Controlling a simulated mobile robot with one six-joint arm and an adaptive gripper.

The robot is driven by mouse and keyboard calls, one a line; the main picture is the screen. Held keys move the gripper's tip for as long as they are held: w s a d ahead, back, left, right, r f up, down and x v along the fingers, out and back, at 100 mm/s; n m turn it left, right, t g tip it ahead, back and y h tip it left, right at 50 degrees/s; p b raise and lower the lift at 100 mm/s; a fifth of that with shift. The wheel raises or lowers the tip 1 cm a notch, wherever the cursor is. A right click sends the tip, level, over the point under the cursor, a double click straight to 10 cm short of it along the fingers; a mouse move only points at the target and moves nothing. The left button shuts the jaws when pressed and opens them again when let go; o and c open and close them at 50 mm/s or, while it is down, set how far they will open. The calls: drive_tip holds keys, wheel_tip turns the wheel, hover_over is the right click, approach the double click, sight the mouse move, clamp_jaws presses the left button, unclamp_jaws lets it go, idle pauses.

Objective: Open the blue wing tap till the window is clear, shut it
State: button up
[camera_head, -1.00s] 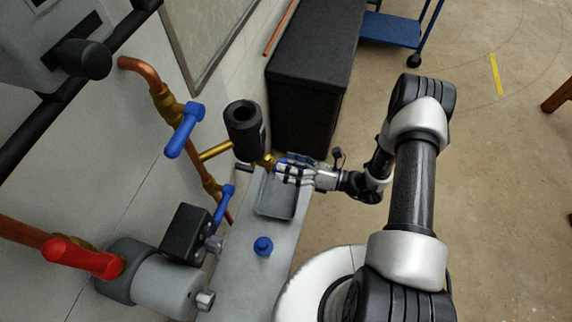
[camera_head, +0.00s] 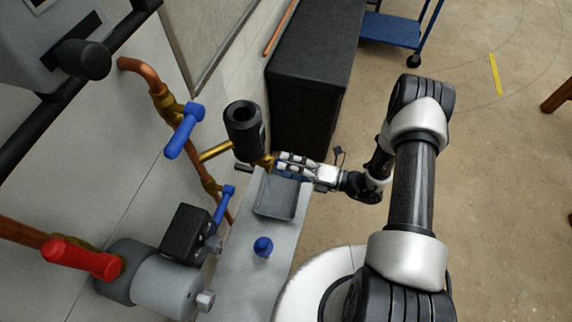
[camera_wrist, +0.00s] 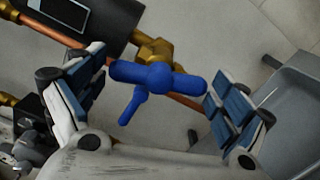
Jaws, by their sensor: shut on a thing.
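The blue wing tap (camera_wrist: 158,76) sits on a brass fitting (camera_wrist: 158,50) under the dark cylinder (camera_wrist: 105,18). My gripper (camera_wrist: 153,88) is shut on its wings, one finger pad at each end. In the head view my gripper (camera_head: 284,165) reaches in from the right below the cylinder (camera_head: 246,135), and its fingers hide the tap. A dark rectangular window (camera_wrist: 68,12) with a pale edge shows on the cylinder in the wrist view. I cannot make out anything behind its glass.
A grey tray (camera_head: 275,212) lies below the tap on a pale ledge, with a blue knobbed piece (camera_head: 263,247) nearby. Blue levers (camera_head: 184,132) (camera_head: 224,204) and a red lever (camera_head: 80,259) are on the wall pipes.

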drive_tip(key=o, duration=0.8)
drive_tip(key=shift+c, duration=0.2)
drive_tip(key=v, duration=1.2)
